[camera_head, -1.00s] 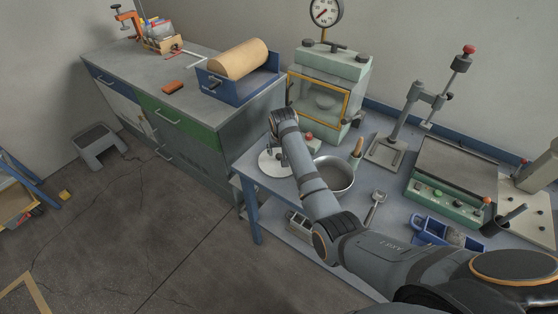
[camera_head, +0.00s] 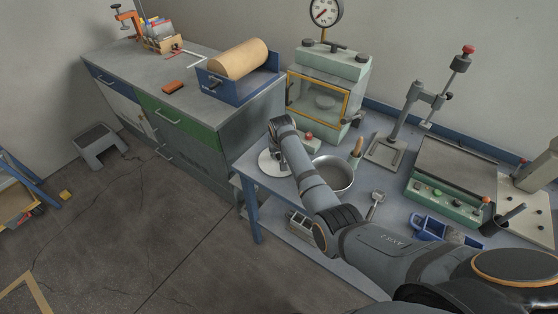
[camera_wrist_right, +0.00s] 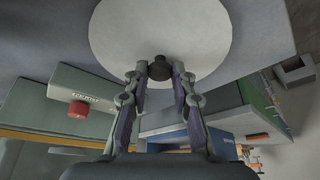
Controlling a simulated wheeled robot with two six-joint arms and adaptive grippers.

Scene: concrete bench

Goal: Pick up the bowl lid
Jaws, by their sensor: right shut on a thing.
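The bowl lid (camera_wrist_right: 160,30) is a pale round disc with a dark knob (camera_wrist_right: 160,69) at its middle. In the wrist view my right gripper (camera_wrist_right: 160,76) is shut on this knob, with a fingertip on either side. In the head view the lid (camera_head: 268,163) shows as a white disc at the left end of the blue-grey bench, partly hidden by my right wrist. I cannot tell clearly whether it touches the bench top. An open metal bowl (camera_head: 344,179) stands to the right of my forearm. My left gripper is not in view.
A green cabinet with a glass front (camera_head: 318,97) and a dial gauge (camera_head: 325,11) stands behind the lid. A scoop (camera_head: 376,203), a press stand (camera_head: 386,152) and a green console (camera_head: 446,199) are farther right. A grey cabinet (camera_head: 190,151) stands left.

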